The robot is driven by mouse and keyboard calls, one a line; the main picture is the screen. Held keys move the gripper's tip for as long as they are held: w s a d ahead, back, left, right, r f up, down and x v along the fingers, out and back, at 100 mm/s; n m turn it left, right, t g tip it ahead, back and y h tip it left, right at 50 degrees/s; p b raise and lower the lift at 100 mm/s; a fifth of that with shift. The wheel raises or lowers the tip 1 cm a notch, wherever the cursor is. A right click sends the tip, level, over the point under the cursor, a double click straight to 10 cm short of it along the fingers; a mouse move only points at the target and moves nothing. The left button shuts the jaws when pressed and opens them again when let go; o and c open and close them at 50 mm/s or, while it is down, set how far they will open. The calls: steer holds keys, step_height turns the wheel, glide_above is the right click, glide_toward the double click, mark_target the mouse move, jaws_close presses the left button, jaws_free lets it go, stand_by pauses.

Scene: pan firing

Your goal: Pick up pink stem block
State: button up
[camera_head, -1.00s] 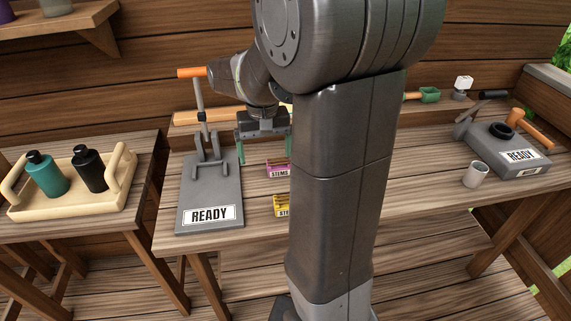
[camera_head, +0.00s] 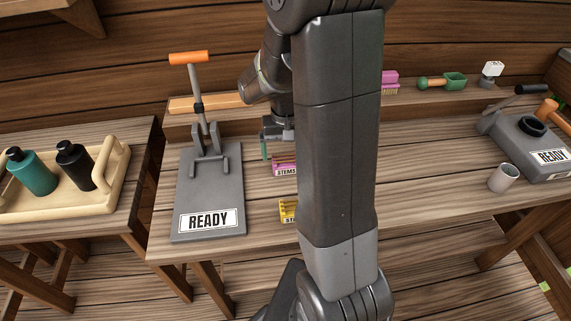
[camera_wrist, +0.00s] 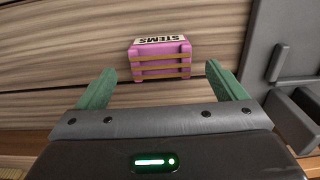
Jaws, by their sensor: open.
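The pink stem block (camera_head: 284,169), with a white "STEMS" label, lies on the wooden bench to the right of the grey lever press.
A yellow stem block (camera_head: 288,210) lies nearer the front, partly hidden by my arm. The grey lever press (camera_head: 213,200) marked "READY" stands close on the left. A cup (camera_head: 503,178) and a second grey device (camera_head: 535,150) are at the right. A tray (camera_head: 70,205) is far left.

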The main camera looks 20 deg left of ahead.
mark_target(285, 165)
steer(key=shift+f, duration=1.35)
steer(key=c, duration=1.1)
steer(key=shift+r, duration=0.1)
